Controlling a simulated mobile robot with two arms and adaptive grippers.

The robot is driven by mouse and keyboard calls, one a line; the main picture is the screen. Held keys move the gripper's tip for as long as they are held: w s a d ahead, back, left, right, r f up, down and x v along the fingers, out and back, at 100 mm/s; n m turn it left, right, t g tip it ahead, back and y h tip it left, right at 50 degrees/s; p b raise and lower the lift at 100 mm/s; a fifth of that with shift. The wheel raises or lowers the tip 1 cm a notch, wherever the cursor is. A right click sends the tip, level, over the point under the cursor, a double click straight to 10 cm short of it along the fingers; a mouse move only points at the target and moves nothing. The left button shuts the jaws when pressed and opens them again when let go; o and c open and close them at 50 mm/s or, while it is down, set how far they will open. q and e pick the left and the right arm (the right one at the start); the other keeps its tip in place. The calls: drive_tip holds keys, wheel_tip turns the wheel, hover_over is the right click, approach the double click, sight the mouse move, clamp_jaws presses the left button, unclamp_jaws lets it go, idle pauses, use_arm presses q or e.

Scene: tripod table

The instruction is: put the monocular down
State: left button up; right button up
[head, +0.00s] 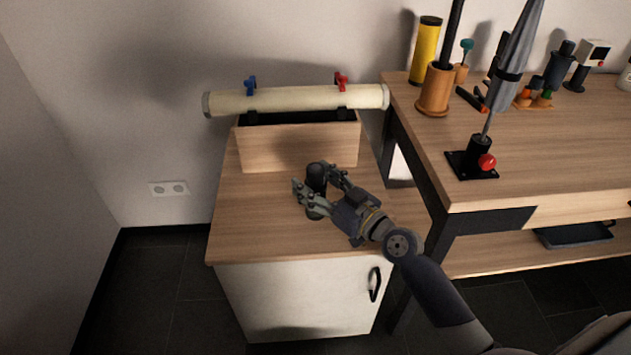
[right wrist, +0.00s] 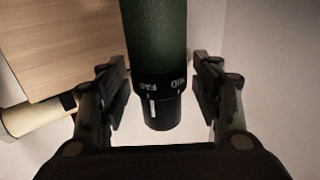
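The monocular (head: 316,178) is a dark, upright cylinder over the front middle of the small cabinet's wooden top (head: 245,225). Its lower end seems to rest on that top. In the right wrist view the monocular (right wrist: 155,40) shows a green body and a black eyepiece end with white lettering. My right gripper (head: 317,186) is around it, one finger on each side. In the right wrist view thin gaps show between the fingers and the monocular, so the gripper looks open. My left gripper is not in view.
A cream telescope tube (head: 295,99) with blue and red clips lies across a wooden box (head: 300,145) behind the monocular. The taller table (head: 560,150) at right holds a yellow cylinder (head: 425,50), an orange cup (head: 436,90) and a black stand (head: 473,163). The cabinet top's left side is clear.

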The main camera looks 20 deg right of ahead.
drive_tip(key=shift+r, duration=0.1)
drive_tip(key=shift+s+d, duration=0.2)
drive_tip(key=shift+s, duration=0.2)
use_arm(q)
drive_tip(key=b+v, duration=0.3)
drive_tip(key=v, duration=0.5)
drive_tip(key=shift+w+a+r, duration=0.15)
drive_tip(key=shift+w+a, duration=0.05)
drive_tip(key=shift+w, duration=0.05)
use_arm(e)
drive_tip(key=v, duration=1.1)
drive_tip(key=shift+s, duration=0.1)
